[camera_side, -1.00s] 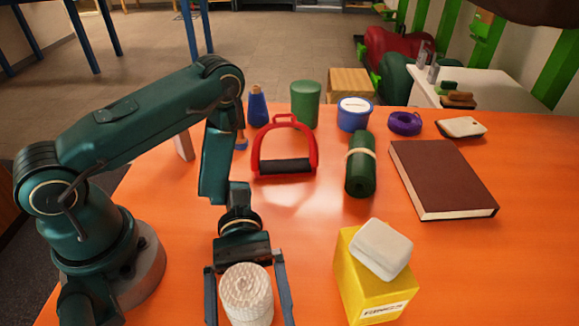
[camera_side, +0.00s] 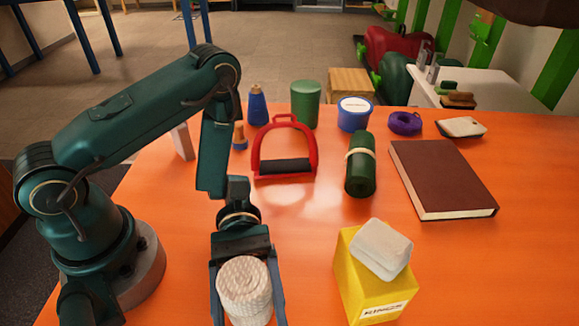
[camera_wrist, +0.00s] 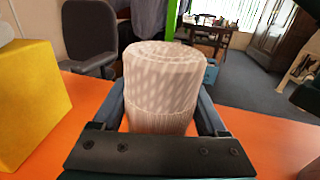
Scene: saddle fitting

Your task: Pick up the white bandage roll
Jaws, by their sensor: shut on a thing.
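The white bandage roll (camera_side: 244,291) is a textured, off-white cylinder at the bottom of the side view. It stands roughly upright between the fingers of my gripper (camera_side: 247,300). The fingers are shut on it, one on each side. In the wrist view the roll (camera_wrist: 163,88) fills the middle, held between the two dark fingers of my gripper (camera_wrist: 163,112). The roll's lower end is out of frame in the side view, so I cannot tell whether it touches the table.
A yellow box (camera_side: 372,285) with a white block (camera_side: 381,249) on top stands right of the roll. Open table lies between the stirrup and my gripper.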

